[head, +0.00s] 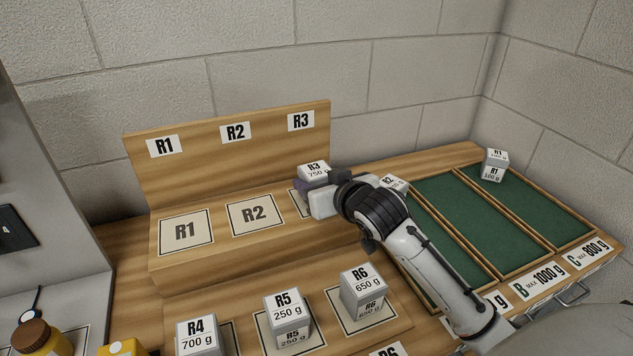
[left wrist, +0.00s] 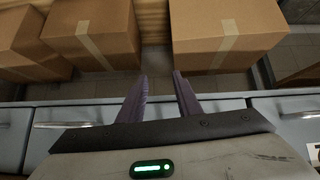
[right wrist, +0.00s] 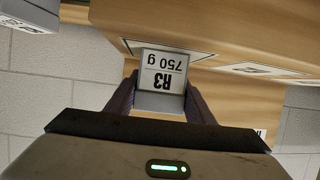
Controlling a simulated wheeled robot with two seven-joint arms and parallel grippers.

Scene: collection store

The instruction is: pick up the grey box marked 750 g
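The grey box marked R3 750 g (head: 313,172) is at the R3 place on the raised wooden step, seen in the head view. My right gripper (head: 317,190) is at the box from the front right and covers its lower part. In the right wrist view the box (right wrist: 161,80) is between the two fingers (right wrist: 162,85), which lie against its sides with no clear gap. Whether its base touches the mat is hidden. My left gripper (left wrist: 160,75) is open and empty, away from the step, and is not in the head view.
Grey boxes R4 (head: 197,334), R5 (head: 287,315) and R6 (head: 363,290) stand on the lower step. Box R1 (head: 493,165) is at the green trays (head: 505,222) on the right. Mats R1 (head: 185,233) and R2 (head: 255,214) are bare. Cardboard boxes (left wrist: 228,35) are near my left gripper.

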